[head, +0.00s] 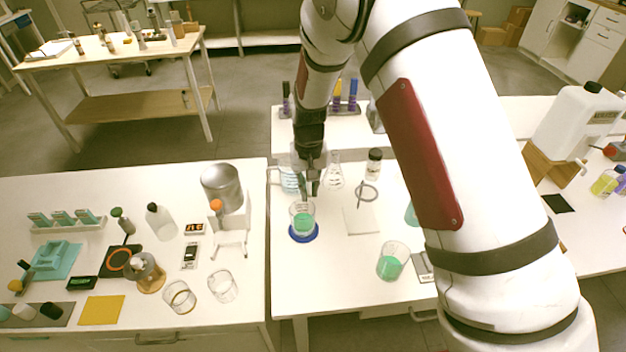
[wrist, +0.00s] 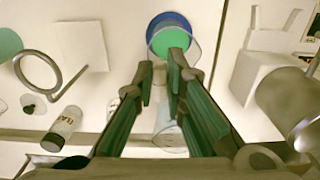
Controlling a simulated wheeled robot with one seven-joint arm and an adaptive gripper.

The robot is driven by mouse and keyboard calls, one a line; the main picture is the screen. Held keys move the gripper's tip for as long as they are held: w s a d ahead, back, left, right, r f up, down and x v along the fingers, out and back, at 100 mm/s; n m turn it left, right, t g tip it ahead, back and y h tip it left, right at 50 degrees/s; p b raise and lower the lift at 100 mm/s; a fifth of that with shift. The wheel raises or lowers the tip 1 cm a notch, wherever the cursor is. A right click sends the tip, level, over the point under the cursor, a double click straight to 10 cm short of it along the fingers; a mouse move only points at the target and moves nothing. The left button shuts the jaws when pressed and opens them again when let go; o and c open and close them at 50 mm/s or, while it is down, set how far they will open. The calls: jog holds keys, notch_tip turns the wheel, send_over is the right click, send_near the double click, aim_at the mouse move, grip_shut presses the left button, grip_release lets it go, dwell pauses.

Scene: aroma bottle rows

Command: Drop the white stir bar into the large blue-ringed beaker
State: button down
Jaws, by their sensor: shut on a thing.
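The large blue-ringed beaker (head: 302,211) stands upright with green liquid in it, on a blue disc, near the middle of the table in the head view. In the wrist view it shows at top centre (wrist: 171,37), just beyond my fingertips. My gripper (head: 312,190) points down just behind and above the beaker. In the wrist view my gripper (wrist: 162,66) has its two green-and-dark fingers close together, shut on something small. I take this to be the white stir bar, but I cannot make it out between the fingers.
A second beaker with green liquid (head: 391,264) stands front right. A ring on a stand (head: 368,196) and a small bottle (head: 374,163) are right of my gripper; a flask (head: 335,172) stands close by. A metal pot (head: 221,186) is on the left table.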

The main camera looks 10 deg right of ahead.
aim_at(309, 196)
jog(key=shift+f+b, duration=0.65)
jog(key=shift+f, duration=2.35)
jog(key=c, duration=1.6)
grip_release()
jog(key=shift+o, duration=0.2)
notch_tip(309, 196, up, 12)
